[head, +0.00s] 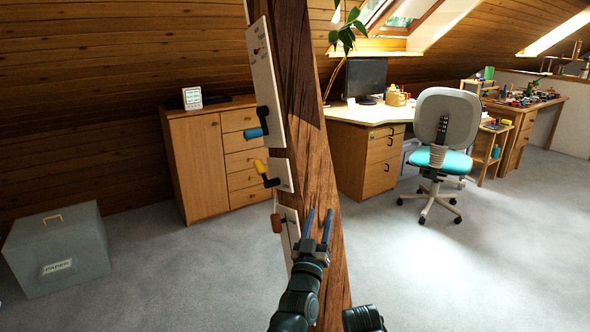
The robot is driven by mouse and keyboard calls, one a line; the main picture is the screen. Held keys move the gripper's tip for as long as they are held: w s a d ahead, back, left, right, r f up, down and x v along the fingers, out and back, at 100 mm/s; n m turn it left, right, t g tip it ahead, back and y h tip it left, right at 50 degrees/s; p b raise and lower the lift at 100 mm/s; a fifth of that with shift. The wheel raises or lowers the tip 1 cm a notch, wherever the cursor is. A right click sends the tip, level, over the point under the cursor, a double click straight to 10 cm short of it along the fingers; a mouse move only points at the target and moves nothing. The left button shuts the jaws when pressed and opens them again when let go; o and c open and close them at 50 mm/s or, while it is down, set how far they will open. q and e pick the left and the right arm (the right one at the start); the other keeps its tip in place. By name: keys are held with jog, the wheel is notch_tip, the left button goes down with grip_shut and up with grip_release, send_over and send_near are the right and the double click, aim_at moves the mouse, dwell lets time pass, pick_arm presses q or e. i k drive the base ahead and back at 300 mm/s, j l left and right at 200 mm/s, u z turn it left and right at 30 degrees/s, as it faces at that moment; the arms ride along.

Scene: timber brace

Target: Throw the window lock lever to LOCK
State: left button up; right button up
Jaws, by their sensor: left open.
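A slanted dark timber brace (315,150) stands in the middle of the head view and carries several pale plates. The long upper plate (264,80) has a lever with a blue grip (255,133) pointing left. The small middle plate (284,175) has a lever with a yellow grip (260,167) pointing up-left. The lower plate (291,228) has a reddish-brown grip (277,223) on its left side. The lettering is too small to read, so I cannot tell which is the window lock lever. My left gripper (319,213) is open and empty, right of the lower plate, in front of the brace.
A wooden cabinet (196,162) stands behind the brace on the left, and a grey paper bin (85,262) is at far left. A desk (360,150) and office chair (440,140) stand to the right. The carpet (470,285) at front right is clear.

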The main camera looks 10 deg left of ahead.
aim_at(261, 170)
jog(key=z, duration=1.65)
jog(key=k+j+z, duration=0.2)
jog(key=j, duration=0.2)
jog(key=j+z, duration=0.15)
jog(key=j, duration=0.2)
jog(key=k+j+z, duration=0.2)
jog(key=j+z, duration=0.25)
jog(key=k+j+z, duration=0.25)
jog(key=j+z, duration=0.25)
jog(key=k+j+z, duration=0.15)
jog(key=k+z, duration=0.15)
jog(key=z, duration=0.15)
jog(key=k+j+z, duration=0.3)
jog(key=k+z, duration=0.2)
jog(key=k+j+z, duration=0.15)
jog(key=k+z, duration=0.3)
jog(key=k+l+z, duration=0.1)
jog(key=k+z, duration=0.4)
jog(key=k+j+u, duration=0.15)
jog(key=k, duration=0.3)
jog(key=k+j+u, duration=0.1)
jog(key=k, duration=0.35)
jog(key=k+j+u, duration=0.15)
jog(key=k, duration=0.25)
jog(key=k+j+u, duration=0.5)
jog(key=j, duration=0.3)
